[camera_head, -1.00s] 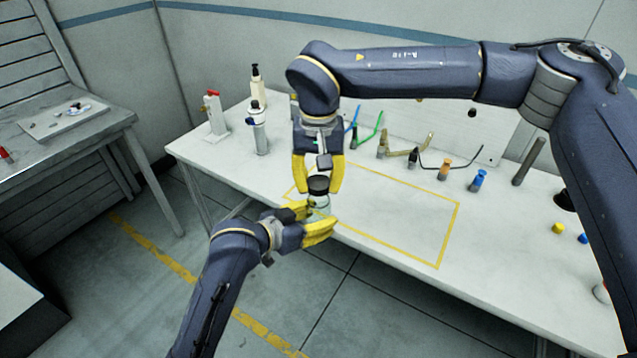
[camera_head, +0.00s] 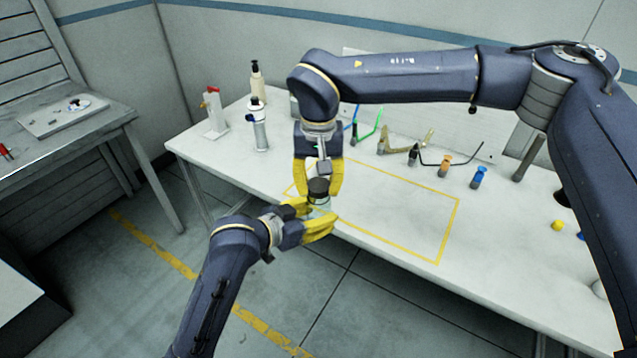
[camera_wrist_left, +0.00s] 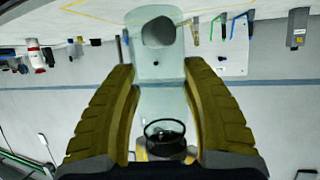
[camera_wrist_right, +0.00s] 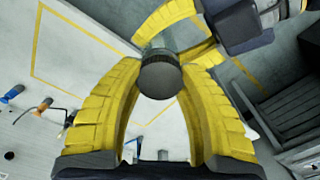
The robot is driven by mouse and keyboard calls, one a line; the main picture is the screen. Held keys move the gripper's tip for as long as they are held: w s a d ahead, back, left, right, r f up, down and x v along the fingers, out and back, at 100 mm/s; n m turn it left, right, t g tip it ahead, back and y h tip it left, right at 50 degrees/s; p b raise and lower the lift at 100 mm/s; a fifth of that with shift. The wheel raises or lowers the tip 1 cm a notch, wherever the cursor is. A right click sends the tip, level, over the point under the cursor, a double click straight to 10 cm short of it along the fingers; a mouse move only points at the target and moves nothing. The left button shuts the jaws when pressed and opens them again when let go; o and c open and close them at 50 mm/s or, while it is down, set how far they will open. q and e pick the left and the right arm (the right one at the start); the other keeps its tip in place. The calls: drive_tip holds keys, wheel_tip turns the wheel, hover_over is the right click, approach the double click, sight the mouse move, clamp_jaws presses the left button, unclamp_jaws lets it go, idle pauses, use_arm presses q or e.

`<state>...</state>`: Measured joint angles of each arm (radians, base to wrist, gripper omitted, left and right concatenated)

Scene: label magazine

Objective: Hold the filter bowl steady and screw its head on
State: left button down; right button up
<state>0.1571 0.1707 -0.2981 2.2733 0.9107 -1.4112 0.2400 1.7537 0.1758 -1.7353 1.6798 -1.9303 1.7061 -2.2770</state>
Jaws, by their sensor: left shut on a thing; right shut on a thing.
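The clear filter bowl (camera_head: 323,205) is between the fingers of my left gripper (camera_head: 317,218), at the table's front edge. In the left wrist view the pale, see-through bowl (camera_wrist_left: 160,88) stands between both yellow fingers. My right gripper (camera_head: 319,180) points down from above, shut around the dark round head (camera_head: 318,188). The head sits directly over the bowl's mouth, and the two look in contact; the joint between them is hidden. In the right wrist view the head's black top (camera_wrist_right: 160,76) shows between the fingertips, with part of the bowl (camera_wrist_right: 163,40) behind it.
A yellow outline (camera_head: 448,232) marks a mostly clear table area right of the grippers. A spray can (camera_head: 259,128), a pump bottle (camera_head: 257,82) and a red-topped stand (camera_head: 214,115) are back left. Orange (camera_head: 445,165) and blue (camera_head: 478,177) items stand along the back.

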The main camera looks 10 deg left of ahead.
drive_tip(key=shift+f, duration=0.6)
idle(0.3)
